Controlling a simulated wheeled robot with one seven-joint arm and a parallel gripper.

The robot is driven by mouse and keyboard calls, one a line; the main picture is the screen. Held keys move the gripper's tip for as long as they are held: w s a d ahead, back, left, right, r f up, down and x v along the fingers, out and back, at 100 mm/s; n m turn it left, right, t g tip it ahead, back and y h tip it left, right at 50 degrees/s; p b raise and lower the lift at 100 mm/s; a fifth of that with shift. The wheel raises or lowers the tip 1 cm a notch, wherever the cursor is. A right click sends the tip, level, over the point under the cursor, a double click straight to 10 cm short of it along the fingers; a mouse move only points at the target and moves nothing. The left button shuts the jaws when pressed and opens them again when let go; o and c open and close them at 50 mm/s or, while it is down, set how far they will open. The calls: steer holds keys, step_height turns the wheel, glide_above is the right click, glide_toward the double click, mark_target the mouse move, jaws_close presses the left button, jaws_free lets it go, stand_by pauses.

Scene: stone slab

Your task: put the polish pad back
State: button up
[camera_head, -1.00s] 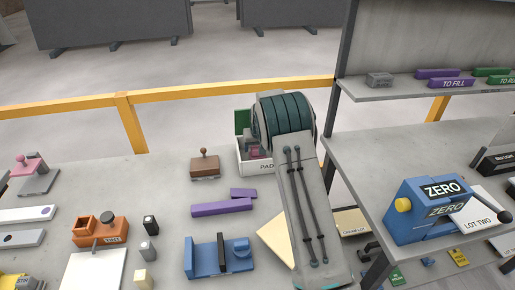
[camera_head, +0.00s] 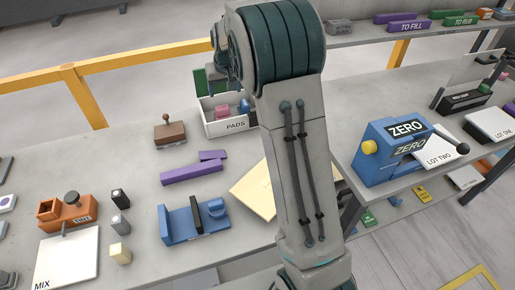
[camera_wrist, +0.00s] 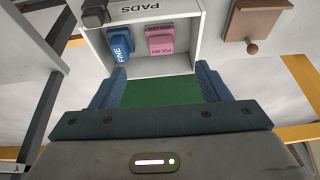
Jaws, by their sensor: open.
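The pink polish pad (camera_wrist: 160,40) lies inside the white box labelled PADS (camera_wrist: 185,67), beside the blue pad marked FINE (camera_wrist: 119,45). In the head view the pink pad (camera_head: 222,111) shows inside the same box (camera_head: 228,127) at the back of the slab. My gripper (camera_wrist: 161,75) is open and empty. Its two fingers stand apart in the wrist view, near the box's edge, with a green panel (camera_wrist: 160,92) showing between them. In the head view my arm covers the box's right side, and the fingertips are hard to make out.
A brown block with a knob (camera_head: 170,131) stands left of the box. Purple bars (camera_head: 192,173) and a blue fixture (camera_head: 195,220) lie in front. The shelf with the blue ZERO device (camera_head: 395,150) stands right of my arm. A yellow rail (camera_head: 125,65) runs behind.

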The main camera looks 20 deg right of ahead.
steer(key=s+r, duration=0.3)
steer(key=s, duration=0.6)
steer(key=s+r, duration=0.4)
steer(key=s, duration=0.4)
steer(key=s+f+g, duration=0.1)
steer(key=s+f, duration=0.2)
steer(key=s, duration=1.7)
steer(key=shift+s, duration=0.15)
steer(key=shift+a+f, duration=0.1)
